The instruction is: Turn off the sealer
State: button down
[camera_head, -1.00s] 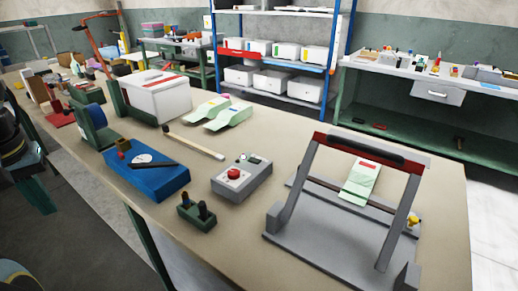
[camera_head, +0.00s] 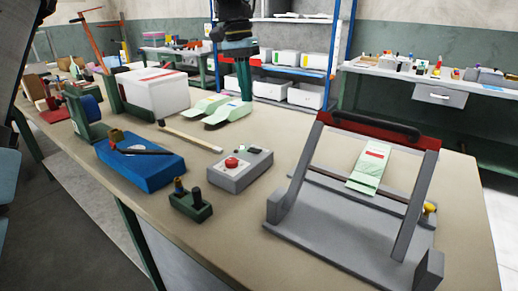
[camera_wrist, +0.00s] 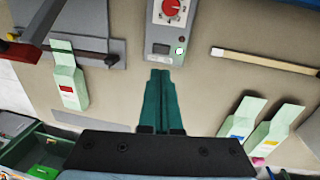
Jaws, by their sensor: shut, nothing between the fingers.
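The sealer (camera_head: 405,225) is a grey base with a raised frame and a red, black-handled top bar. It stands at the right of the bench in the head view; part of it shows at the wrist view's upper left (camera_wrist: 95,20). A grey control box (camera_head: 236,180) with a red dial (camera_head: 232,162) sits left of it.
A green pouch (camera_head: 368,168) lies at the sealer. A wooden stick (camera_head: 190,136) and more pouches (camera_head: 210,106) lie beyond the box. A blue box (camera_head: 150,168) and a small green block with two posts (camera_head: 190,205) stand left of it. A white bin (camera_head: 150,92) is farther back.

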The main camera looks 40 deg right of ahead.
aim_at(259, 151)
jog(key=shift+s+d+r+m, duration=0.2)
jog(key=shift+s+d+m, duration=0.1)
jog(key=shift+s+d, duration=0.35)
jog(key=shift+f, duration=0.15)
jog(key=f+p, duration=0.1)
jog(key=f, duration=0.3)
jog(key=s+f+p, duration=0.1)
jog(key=f, duration=0.4)
jog(key=f+p, duration=0.1)
jog(key=f, duration=0.3)
jog(key=shift+s+d+f, duration=0.2)
jog(key=shift+s+f, duration=0.15)
jog(key=shift+s+f+t+b, duration=0.1)
jog(key=shift+f+t+b, duration=0.15)
jog(key=shift+t+b, duration=0.05)
jog(key=shift+r, duration=0.1)
jog(key=shift+w+a+r+p, duration=0.1)
jog(key=shift+w+p, duration=0.2)
jog(key=shift+w, duration=0.1)
jog(key=shift+w+a+r+p, duration=0.1)
jog(key=shift+w+p, duration=0.15)
jog(key=shift+w, duration=0.1)
